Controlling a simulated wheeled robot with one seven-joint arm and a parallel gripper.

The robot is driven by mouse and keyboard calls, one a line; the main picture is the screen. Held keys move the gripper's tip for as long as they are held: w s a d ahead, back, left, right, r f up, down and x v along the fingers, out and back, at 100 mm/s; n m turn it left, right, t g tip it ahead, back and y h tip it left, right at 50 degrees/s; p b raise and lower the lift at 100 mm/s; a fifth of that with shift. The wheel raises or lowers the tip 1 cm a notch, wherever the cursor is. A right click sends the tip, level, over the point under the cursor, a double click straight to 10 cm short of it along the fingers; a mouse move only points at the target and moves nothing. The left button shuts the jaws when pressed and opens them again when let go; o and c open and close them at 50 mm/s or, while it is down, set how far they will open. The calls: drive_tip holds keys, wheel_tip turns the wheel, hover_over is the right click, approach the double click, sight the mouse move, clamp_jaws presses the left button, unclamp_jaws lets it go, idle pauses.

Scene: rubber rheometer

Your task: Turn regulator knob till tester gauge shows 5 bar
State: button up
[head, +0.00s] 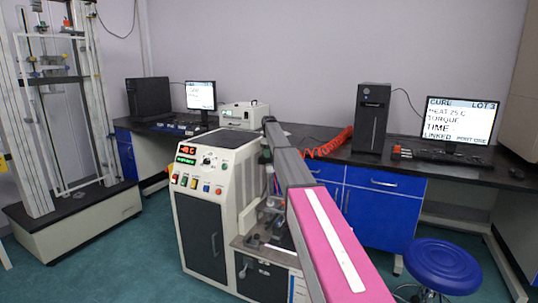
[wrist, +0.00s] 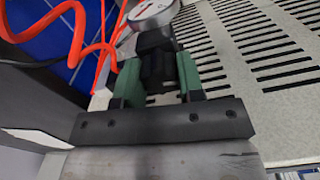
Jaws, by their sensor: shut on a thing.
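In the wrist view my gripper (wrist: 158,88) has its two green fingers closed on the sides of a black regulator knob (wrist: 155,68). A round white gauge (wrist: 150,10) sits just beyond the knob, cut off by the top edge. Part of its face and a red mark show, but I cannot read its value. In the head view the tester (head: 213,207) is a cream cabinet with a lit red and green display. My arm reaches along its right side and hides the gripper, knob and gauge there.
An orange coiled hose (wrist: 68,30) runs left of my gripper; it also shows behind my arm in the head view (head: 330,145). A slotted vent panel (wrist: 255,50) lies close on the right. A blue stool (head: 442,266) stands at the right. Benches with monitors line the back wall.

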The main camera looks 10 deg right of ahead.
drive_tip(key=shift+m, duration=2)
drive_tip(key=o, duration=0.9)
wheel_tip(320, 180, up, 11)
drive_tip(key=shift+f, duration=0.1)
